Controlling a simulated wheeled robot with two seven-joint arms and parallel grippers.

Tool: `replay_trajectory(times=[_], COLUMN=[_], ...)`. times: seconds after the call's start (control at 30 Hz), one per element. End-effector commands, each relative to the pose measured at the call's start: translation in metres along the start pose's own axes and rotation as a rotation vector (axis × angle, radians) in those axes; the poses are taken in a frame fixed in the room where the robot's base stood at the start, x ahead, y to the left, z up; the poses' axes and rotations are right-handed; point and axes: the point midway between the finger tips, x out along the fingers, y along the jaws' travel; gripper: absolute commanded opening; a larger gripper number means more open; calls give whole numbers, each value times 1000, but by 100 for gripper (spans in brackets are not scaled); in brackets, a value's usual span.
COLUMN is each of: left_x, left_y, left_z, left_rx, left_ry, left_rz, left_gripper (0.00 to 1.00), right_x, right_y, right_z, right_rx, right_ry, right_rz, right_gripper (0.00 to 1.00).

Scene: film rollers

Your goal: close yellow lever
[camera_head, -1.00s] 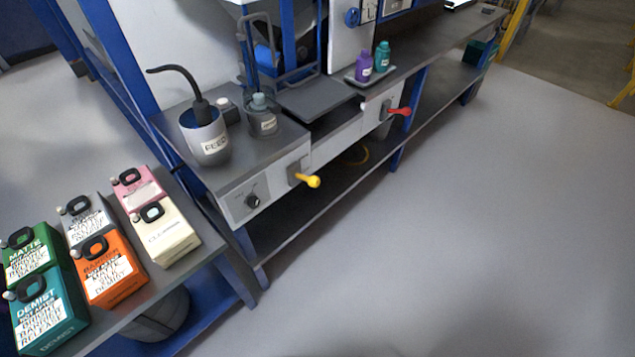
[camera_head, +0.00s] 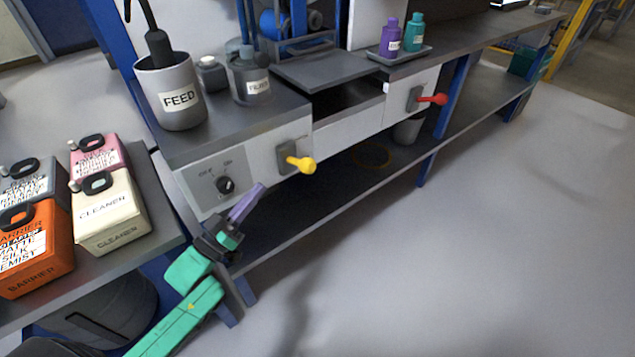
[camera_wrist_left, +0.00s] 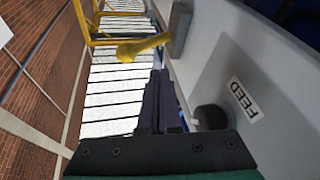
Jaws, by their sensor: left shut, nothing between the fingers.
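The yellow lever (camera_head: 301,163) sticks out from a grey mount on the white front panel of the workbench, pointing right and outward. It also shows in the left wrist view (camera_wrist_left: 143,47), ahead of the fingers. My left gripper (camera_head: 258,190) has purple fingers and is in front of the panel, below and left of the lever, apart from it. Its fingers (camera_wrist_left: 158,85) are shut together and empty. My right gripper is in neither current view.
A black knob (camera_head: 225,185) sits on the panel left of the lever, close to my left gripper. A red lever (camera_head: 432,100) is farther right. The FEED container (camera_head: 170,95) stands on the bench above. The floor (camera_head: 470,270) in front is clear.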

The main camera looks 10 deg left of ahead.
Motion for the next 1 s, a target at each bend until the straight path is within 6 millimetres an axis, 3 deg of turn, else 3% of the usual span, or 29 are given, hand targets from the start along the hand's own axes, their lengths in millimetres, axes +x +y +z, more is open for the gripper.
replay_trajectory(times=[0.03, 0.1, 0.2, 0.57, 0.67, 1.0], left_x=[1, 5, 8, 14, 27, 99], left_y=[14, 32, 43, 44, 46, 58], left_z=[-5, -26, -41, -44, -47, -59], left_rx=[-19, -45, -60, -59, -58, -58], left_ry=[60, 123, 159, 160, 162, 163], left_rz=[63, 129, 168, 167, 167, 167], left_gripper=[0, 0, 0, 0, 0, 0], right_x=[11, 6, 0, -3, -3, -6], right_y=[-1, -1, -2, -2, -2, -2], right_z=[-2, -6, -9, -9, -10, -12], right_rx=[2, 3, 4, 4, 4, 2], right_ry=[3, 5, 4, 4, 5, 7], right_rz=[-2, -4, -4, -4, -5, -6], right_gripper=[0, 0, 0, 0, 0, 0])
